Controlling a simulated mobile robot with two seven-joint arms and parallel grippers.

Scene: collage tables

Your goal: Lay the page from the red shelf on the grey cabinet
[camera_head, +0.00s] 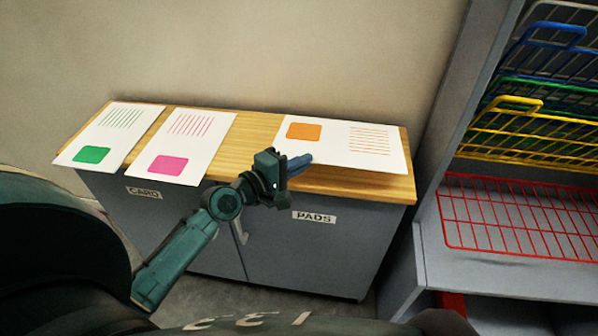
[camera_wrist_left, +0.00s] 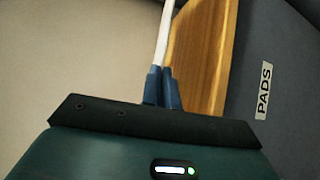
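A white page with an orange block and orange lines (camera_head: 340,143) is over the right part of the wooden top of the grey cabinet (camera_head: 258,150). My left gripper (camera_head: 305,161) is at its front edge. In the left wrist view the page (camera_wrist_left: 165,40) shows edge-on as a thin white strip between the blue fingers (camera_wrist_left: 162,76), which are shut on it. The wooden top (camera_wrist_left: 203,55) runs close beside the strip; I cannot tell whether the page rests fully flat. The red wire shelf (camera_head: 515,215) at the right looks empty. My right gripper is not in view.
A page with a green block (camera_head: 110,135) and a page with a pink block (camera_head: 195,145) lie on the left part of the top. Yellow (camera_head: 535,130), green and blue wire shelves sit above the red one. A wall stands behind the cabinet.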

